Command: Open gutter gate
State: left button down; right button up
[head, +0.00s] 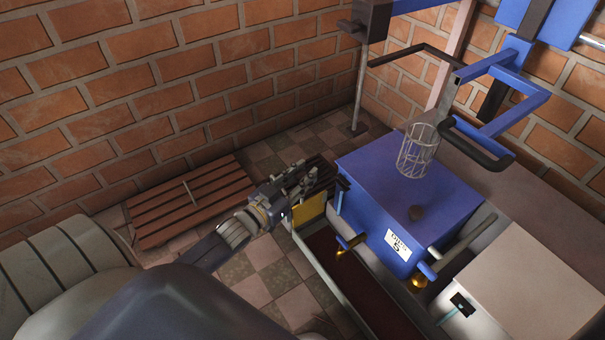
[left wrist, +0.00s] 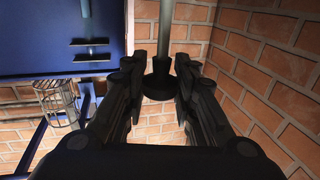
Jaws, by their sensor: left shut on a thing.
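The gutter (head: 345,270) is a long trough with a dark reddish inside, running along the front of the blue machine. At its far end stands a yellow plate (head: 309,209), which looks like the gate. My left gripper (head: 318,172) is at that far end, just above and behind the yellow plate. How the knob joins the gate is hidden. My right gripper is not in view.
The blue extruder box (head: 380,185) carries a wire cage (head: 417,150) and stands right of my left gripper. Brass nozzles (head: 350,246) stick out over the gutter. A slatted wooden pallet (head: 190,203) lies on the tiled floor by the brick wall. A pale box (head: 530,285) is at right.

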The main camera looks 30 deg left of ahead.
pick_arm(q)
jog(key=shift+r, duration=0.55)
jog(key=c, duration=1.3)
grip_release()
jog(key=s, duration=0.4)
jog(key=s+a, duration=0.1)
jog(key=s, duration=0.7)
jog(key=shift+a, duration=0.25)
jog(key=shift+f, duration=0.1)
